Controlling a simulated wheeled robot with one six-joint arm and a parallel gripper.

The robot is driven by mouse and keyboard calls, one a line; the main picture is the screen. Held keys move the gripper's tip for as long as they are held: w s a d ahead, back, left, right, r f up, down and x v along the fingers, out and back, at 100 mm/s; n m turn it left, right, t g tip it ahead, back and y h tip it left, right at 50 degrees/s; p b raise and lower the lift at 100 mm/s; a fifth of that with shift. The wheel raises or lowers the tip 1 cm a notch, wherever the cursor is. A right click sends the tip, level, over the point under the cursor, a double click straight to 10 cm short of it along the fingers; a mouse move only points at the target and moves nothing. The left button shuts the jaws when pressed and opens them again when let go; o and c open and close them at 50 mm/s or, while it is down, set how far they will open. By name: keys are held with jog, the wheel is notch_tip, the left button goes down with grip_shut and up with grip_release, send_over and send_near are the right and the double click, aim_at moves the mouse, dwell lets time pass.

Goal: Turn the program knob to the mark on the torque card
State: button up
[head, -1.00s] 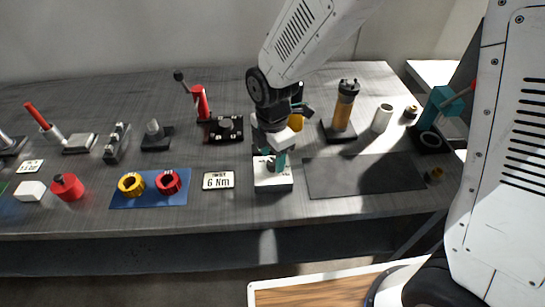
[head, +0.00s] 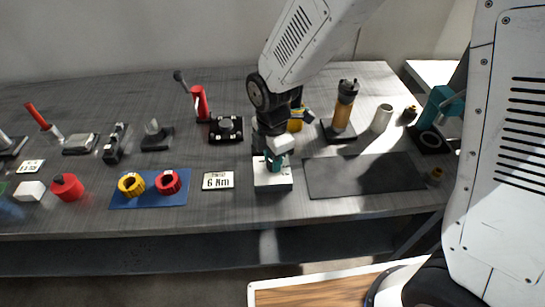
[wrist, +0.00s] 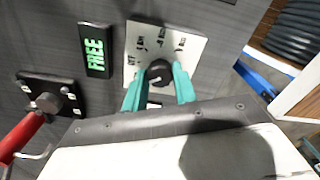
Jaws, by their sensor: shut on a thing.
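The program knob (wrist: 158,73) is dark and round, on a white plate (wrist: 181,45) with several small printed marks around it. The marks are too small to read surely. The teal fingers of my gripper (wrist: 159,80) are shut on the knob from both sides in the wrist view. In the head view my gripper (head: 274,162) is over the white plate (head: 272,183) and hides the knob. The knob's pointing direction is not clear. The torque card (head: 218,181) lies just left of the plate and reads 6 Nm.
A black base with a knob (head: 226,128) and a red-handled tool (head: 200,104) stand behind left. A blue mat (head: 150,200) holds a yellow and a red ring. A dark mat (head: 362,177) lies bare at right.

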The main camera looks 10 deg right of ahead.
jog(key=m, duration=0.6)
jog(key=shift+m, duration=0.3)
jog(key=m, duration=0.3)
jog(key=shift+m, duration=0.3)
jog(key=m, duration=0.3)
jog(key=shift+m, duration=0.3)
jog(key=m, duration=0.4)
jog(key=shift+m, duration=2.6)
jog(key=shift+r, duration=0.1)
jog(key=o, duration=1)
jog(key=shift+c, duration=0.2)
